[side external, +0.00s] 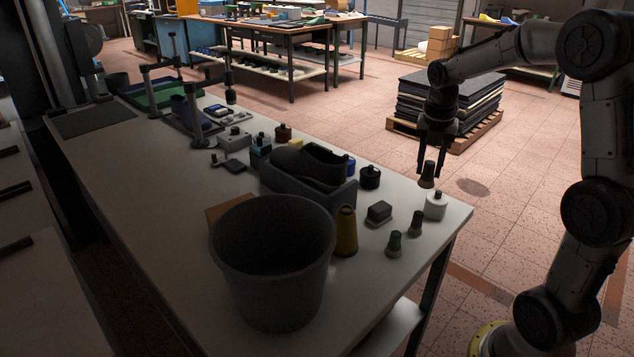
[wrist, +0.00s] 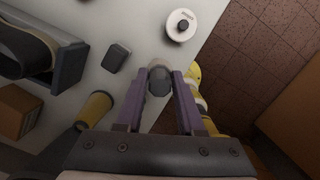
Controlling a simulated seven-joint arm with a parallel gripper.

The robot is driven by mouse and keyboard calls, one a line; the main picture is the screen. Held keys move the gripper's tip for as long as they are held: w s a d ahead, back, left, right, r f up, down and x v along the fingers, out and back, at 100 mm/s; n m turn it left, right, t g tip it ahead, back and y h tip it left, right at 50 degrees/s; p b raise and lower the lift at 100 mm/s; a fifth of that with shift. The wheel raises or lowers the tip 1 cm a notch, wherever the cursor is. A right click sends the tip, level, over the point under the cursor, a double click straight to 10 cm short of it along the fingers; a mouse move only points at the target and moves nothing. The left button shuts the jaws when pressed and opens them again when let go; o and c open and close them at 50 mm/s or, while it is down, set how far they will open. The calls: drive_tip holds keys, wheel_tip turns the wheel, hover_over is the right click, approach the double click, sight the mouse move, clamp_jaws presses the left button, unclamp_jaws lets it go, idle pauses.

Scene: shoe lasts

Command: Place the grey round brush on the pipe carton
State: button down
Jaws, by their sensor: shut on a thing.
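My gripper (side external: 431,172) is shut on a small grey round piece, which I take to be the grey round brush (side external: 427,176). It hangs above the table's right end, near the white jar and clear of the tabletop. In the wrist view the brush (wrist: 159,80) sits between the two fingertips of my gripper (wrist: 160,78). A brown carton, seemingly the pipe carton (side external: 216,214), stands on the table to the left, partly hidden behind the large bucket. It also shows at the left edge of the wrist view (wrist: 20,112); no label is readable.
The large dark bucket (side external: 272,265) stands at the table's front. A grey tray with a dark shoe (side external: 308,165), a yellow cone (side external: 345,232), a dark block (side external: 379,211), a white jar (side external: 436,206) and two small brush-like pieces (side external: 394,246) crowd this end. The table's left side has free room.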

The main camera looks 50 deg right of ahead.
drive_tip(key=shift+s, duration=0.15)
drive_tip(key=shift+r, duration=0.3)
drive_tip(key=w+a+r+n, duration=0.5)
drive_tip(key=w+a+r, duration=0.1)
drive_tip(key=w+a, duration=0.6)
drive_tip(key=w+a+n, duration=0.1)
drive_tip(key=a, duration=0.5)
drive_tip(key=a+n, duration=0.1)
drive_tip(key=a, duration=0.5)
drive_tip(key=w+a+n+t, duration=0.1)
drive_tip(key=a, duration=0.5)
drive_tip(key=shift+w+r+n+y, duration=0.25)
drive_tip(key=shift+w+n+y, duration=0.1)
drive_tip(key=shift+n+y, duration=0.05)
drive_tip(key=w+f, duration=0.3)
drive_tip(key=w, duration=0.1)
drive_tip(key=w+a+f, duration=0.1)
drive_tip(key=w+f, duration=0.2)
drive_tip(key=w, duration=0.1)
drive_tip(key=w+a+f, duration=0.1)
drive_tip(key=w+f, duration=0.2)
drive_tip(key=w, duration=0.2)
drive_tip(key=shift+w+a+f, duration=0.1)
drive_tip(key=shift+a+f, duration=0.15)
drive_tip(key=shift+w+f, duration=0.1)
drive_tip(key=shift+f, duration=1.55)
